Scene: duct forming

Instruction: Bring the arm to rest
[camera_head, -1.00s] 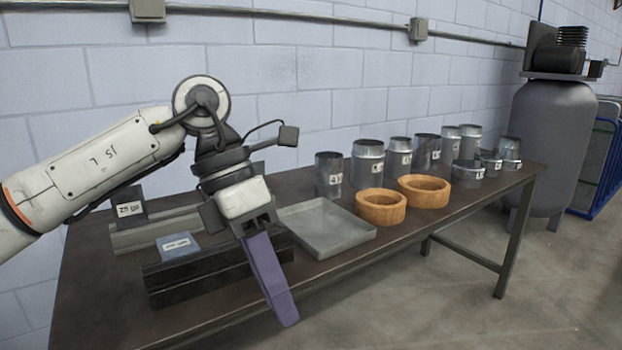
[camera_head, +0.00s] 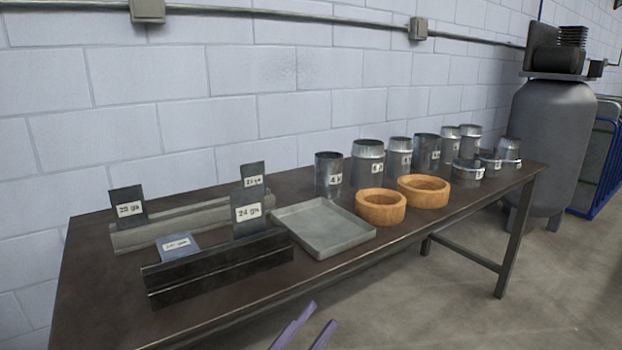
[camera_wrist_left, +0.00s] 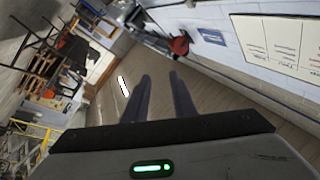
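My left gripper (camera_head: 322,313) shows only as two purple fingertips at the bottom edge of the head view, in front of the table's front edge. The fingertips are apart with nothing between them. In the left wrist view the two dark fingers of the left gripper (camera_wrist_left: 159,76) also stand apart and empty, with floor and wall beyond. The rest of the left arm is out of the head view. My right gripper is in neither view.
The dark table (camera_head: 90,290) holds a black rack (camera_head: 215,270) with gauge cards, a grey rack (camera_head: 180,228), a shallow metal tray (camera_head: 335,240), two wooden rings (camera_head: 381,207) and several metal ducts. A grey tank (camera_head: 550,140) stands at the right. Floor in front is clear.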

